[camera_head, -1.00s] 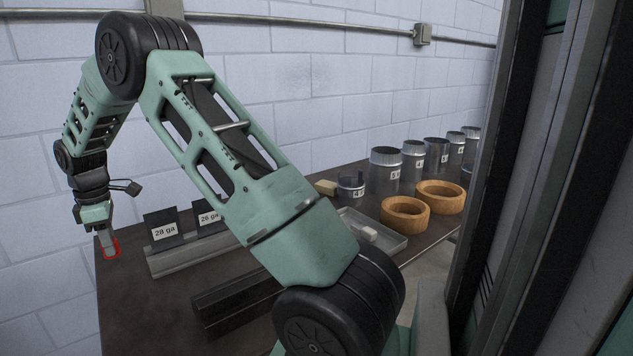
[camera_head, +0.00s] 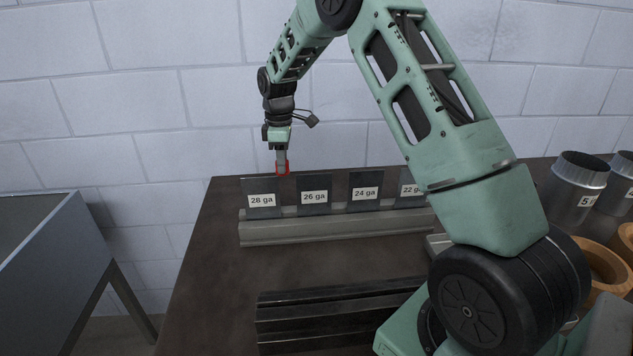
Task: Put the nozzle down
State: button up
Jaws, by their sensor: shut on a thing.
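My gripper (camera_head: 282,168) points down at the far left part of the dark bench, just behind the 28 ga plate. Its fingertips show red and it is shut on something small. The held thing is mostly hidden behind the fingers and the plate, so I cannot make out the nozzle's shape. I cannot tell whether it touches the bench top (camera_head: 205,265).
A grey rack (camera_head: 335,228) holds gauge plates, with the 28 ga plate (camera_head: 262,198) in front of my gripper. A black bar (camera_head: 335,318) lies nearer. A grey cabinet (camera_head: 50,260) is left.

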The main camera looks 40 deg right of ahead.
notch_tip(320, 180, down, 9)
jog(key=shift+r+p, duration=0.1)
jog(key=shift+p, duration=0.6)
jog(key=shift+f, duration=0.2)
jog(key=o, duration=0.9)
jog(key=shift+o, duration=0.2)
notch_tip(320, 180, up, 12)
jog(key=shift+r+b, duration=0.15)
jog(key=shift+b, duration=0.9)
